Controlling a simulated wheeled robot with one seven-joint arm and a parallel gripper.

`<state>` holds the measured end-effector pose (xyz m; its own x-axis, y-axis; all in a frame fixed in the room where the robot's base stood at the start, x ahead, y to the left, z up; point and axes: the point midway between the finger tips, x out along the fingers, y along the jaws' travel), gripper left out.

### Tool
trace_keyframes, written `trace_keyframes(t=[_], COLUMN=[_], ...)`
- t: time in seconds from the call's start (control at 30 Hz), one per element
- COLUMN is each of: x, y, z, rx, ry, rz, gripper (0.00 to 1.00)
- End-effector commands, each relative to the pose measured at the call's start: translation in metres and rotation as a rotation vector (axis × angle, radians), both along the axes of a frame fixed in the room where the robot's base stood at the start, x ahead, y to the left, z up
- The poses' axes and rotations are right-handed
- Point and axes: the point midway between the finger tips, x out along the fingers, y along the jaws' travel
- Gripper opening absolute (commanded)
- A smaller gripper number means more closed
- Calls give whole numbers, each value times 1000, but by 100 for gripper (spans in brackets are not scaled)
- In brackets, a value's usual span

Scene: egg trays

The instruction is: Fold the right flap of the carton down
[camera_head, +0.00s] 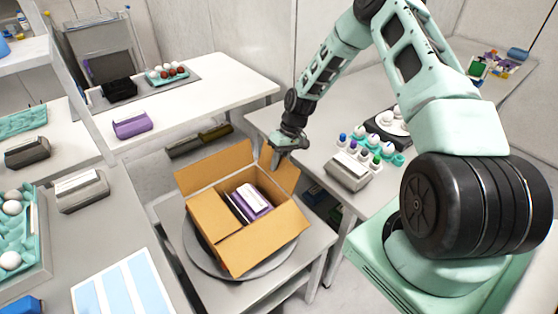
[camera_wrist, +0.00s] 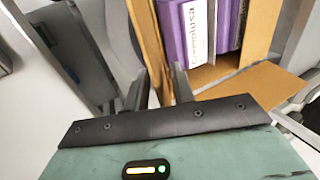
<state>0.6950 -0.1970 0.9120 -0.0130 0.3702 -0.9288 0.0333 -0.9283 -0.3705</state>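The open brown carton (camera_head: 215,215) sits on a round grey turntable (camera_head: 200,258). Its right flap (camera_head: 285,176) stands up at the back right. Its back-left flap (camera_head: 215,170) also stands up. A broad panel (camera_head: 262,240) lies at the front. My gripper (camera_head: 277,160) is at the upper edge of the right flap, pointing down. In the wrist view my two fingers (camera_wrist: 160,88) are apart, with the thin cardboard edge (camera_wrist: 150,45) running between them. I cannot tell whether either finger touches it.
Purple-and-white egg boxes (camera_head: 252,199) stand inside the carton; one shows in the wrist view (camera_wrist: 185,30). A table at the right holds a grey carton (camera_head: 347,172) and small bottles (camera_head: 360,153). A purple carton (camera_head: 132,124) lies on the back-left table.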

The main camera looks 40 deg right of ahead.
Motion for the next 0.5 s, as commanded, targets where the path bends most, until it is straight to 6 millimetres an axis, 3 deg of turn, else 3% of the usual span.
trace_keyframes(t=[0.3,0.33,0.4,0.5], x=[0,0,0,0], y=[1,1,1,1], z=[-4,-4,-3,-3], rx=[-1,-1,-1,-1], ry=[0,0,0,0], rz=[0,0,0,0], gripper=[25,22,3,0])
